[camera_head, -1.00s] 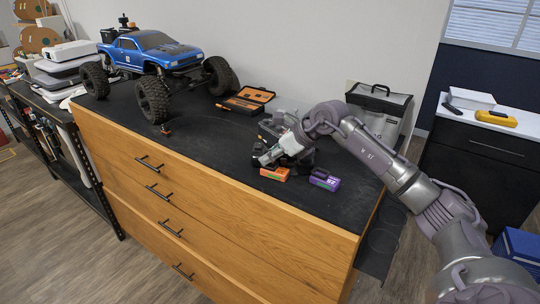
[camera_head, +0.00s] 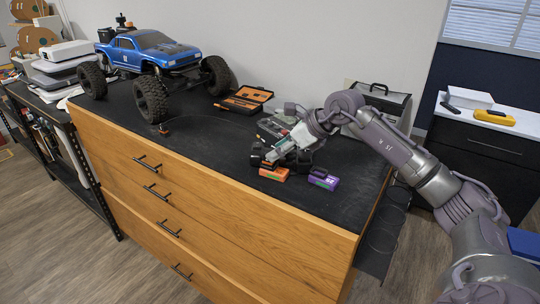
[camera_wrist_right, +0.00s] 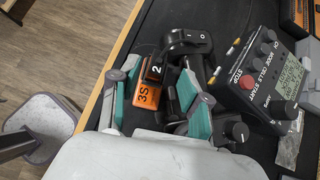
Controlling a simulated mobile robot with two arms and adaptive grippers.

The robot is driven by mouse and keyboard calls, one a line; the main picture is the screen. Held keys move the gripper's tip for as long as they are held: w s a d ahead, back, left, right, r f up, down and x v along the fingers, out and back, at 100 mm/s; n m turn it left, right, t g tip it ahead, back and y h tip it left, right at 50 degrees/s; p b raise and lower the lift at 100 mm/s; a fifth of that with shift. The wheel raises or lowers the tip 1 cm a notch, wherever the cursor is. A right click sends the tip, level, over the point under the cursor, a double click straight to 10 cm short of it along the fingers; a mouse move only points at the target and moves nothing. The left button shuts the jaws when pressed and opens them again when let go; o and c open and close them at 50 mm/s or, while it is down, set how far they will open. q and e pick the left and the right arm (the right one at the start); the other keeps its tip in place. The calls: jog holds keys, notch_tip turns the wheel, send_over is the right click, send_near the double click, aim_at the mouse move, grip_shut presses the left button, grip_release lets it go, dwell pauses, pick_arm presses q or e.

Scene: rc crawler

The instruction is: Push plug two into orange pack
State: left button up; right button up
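The orange pack (camera_head: 273,173) lies near the front edge of the black worktop. In the right wrist view its side (camera_wrist_right: 146,95) reads "3S". Plug two (camera_wrist_right: 155,69), a small black block marked "2", is at the pack's end; I cannot tell how far in it sits. My right gripper (camera_head: 269,158) is low over the worktop beside the pack. In the wrist view its teal-padded fingers (camera_wrist_right: 158,66) stand apart, either side of the plug, with a visible gap at the left finger. My left gripper is not in view.
A purple pack (camera_head: 323,180) lies right of the orange one. A charger (camera_wrist_right: 272,75) with a screen and black knobs stands close to the right finger. A blue RC truck (camera_head: 150,50) and an open orange tool case (camera_head: 245,98) are farther back. The worktop's front left is clear.

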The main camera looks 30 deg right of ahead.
jog(key=v, duration=0.7)
jog(key=shift+s+r, duration=0.15)
jog(key=shift+r, duration=0.2)
jog(key=shift+f, duration=0.1)
